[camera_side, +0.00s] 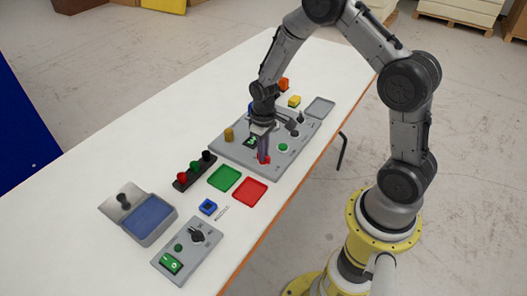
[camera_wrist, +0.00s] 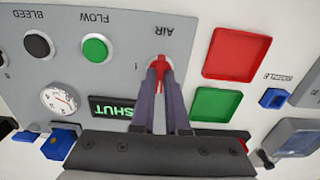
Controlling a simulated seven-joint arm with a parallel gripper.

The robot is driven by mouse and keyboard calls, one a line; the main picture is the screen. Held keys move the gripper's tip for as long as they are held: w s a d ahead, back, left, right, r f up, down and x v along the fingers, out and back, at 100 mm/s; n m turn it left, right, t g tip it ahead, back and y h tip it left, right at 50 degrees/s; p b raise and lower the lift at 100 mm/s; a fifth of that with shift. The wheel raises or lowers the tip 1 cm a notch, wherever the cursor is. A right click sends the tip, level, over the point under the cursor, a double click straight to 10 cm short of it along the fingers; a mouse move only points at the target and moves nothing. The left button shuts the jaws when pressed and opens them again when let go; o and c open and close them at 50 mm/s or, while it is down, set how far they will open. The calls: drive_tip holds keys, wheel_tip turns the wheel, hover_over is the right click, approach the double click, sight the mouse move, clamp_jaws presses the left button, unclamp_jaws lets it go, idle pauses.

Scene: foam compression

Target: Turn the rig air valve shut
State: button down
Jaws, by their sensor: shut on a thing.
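The rig air valve shows in the wrist view as a red handle (camera_wrist: 160,61) beside the label AIR on a grey panel (camera_wrist: 130,65). My gripper (camera_wrist: 161,74) is shut on the handle, with a finger on each side, and the fingers hide part of it. In the side view my gripper (camera_side: 263,154) points down at the red valve (camera_side: 265,161) near the panel's front corner. A display (camera_wrist: 110,107) on the panel, upside down in the wrist view, reads SHUT in green.
On the panel are a green FLOW button (camera_wrist: 95,49), a black BLEED knob (camera_wrist: 37,45) and a gauge (camera_wrist: 59,100). Green (camera_side: 224,178) and red (camera_side: 250,193) trays lie close by. A rack (camera_side: 195,171), a lidded box (camera_side: 150,217) and a switch box (camera_side: 188,250) stand further left.

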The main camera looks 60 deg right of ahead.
drive_tip(key=shift+r, duration=0.1)
drive_tip(key=c, duration=0.9)
unclamp_jaws()
wheel_tip(320, 180, up, 14)
drive_tip(key=shift+f, duration=0.15)
drive_tip(key=shift+a, duration=0.1)
